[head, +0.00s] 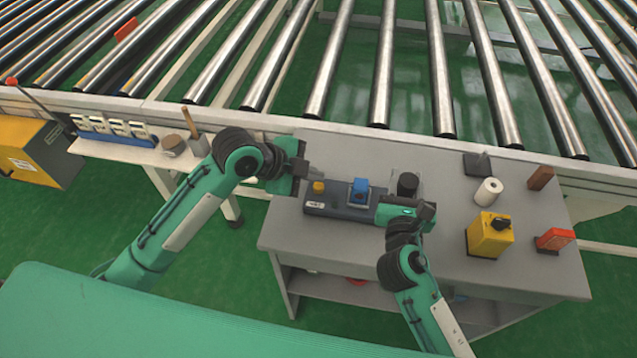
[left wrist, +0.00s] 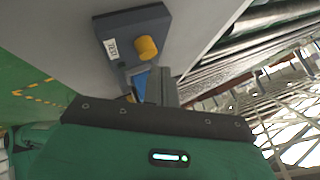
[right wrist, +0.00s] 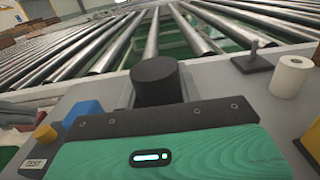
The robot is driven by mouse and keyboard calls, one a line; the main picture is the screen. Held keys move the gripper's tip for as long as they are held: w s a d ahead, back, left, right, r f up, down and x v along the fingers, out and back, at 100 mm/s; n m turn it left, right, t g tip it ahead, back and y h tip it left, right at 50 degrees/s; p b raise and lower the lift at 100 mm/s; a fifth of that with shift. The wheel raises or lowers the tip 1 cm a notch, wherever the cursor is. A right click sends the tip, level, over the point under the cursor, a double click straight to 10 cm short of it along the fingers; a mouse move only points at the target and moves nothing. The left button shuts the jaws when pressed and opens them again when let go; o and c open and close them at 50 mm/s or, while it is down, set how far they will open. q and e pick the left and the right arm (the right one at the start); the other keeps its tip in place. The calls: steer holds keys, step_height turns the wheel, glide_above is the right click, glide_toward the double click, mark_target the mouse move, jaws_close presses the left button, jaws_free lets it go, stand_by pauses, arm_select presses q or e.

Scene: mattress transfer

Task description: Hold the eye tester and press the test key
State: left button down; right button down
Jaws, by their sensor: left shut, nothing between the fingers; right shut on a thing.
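The eye tester (head: 340,203) is a long dark blue-grey box lying flat on the grey table. It has a yellow key (head: 318,187) and a white TEST label at its left end and a blue part (head: 359,192) in the middle. My left gripper (head: 304,177) is shut and empty, just beside the yellow key at the tester's left end. In the left wrist view the shut fingers (left wrist: 163,88) show close to the yellow key (left wrist: 147,48), apart from it.
To the right are a white roll (head: 488,191), a yellow box with a black knob (head: 489,234), a red device (head: 554,240) and a brown block (head: 540,177). A roller conveyor (head: 380,70) runs behind the table.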

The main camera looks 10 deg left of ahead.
arm_select(q)
steer(key=shift+f, duration=0.1)
steer(key=shift+f, duration=0.3)
arm_select(e)
steer(key=shift+r, duration=0.1)
arm_select(q)
steer(key=shift+f, duration=0.9)
stand_by(0.8)
steer(key=shift+r, duration=1.35)
steer(key=shift+r, duration=0.1)
step_height(320, 180, up, 5)
steer(key=shift+f, duration=0.1)
stand_by(0.6)
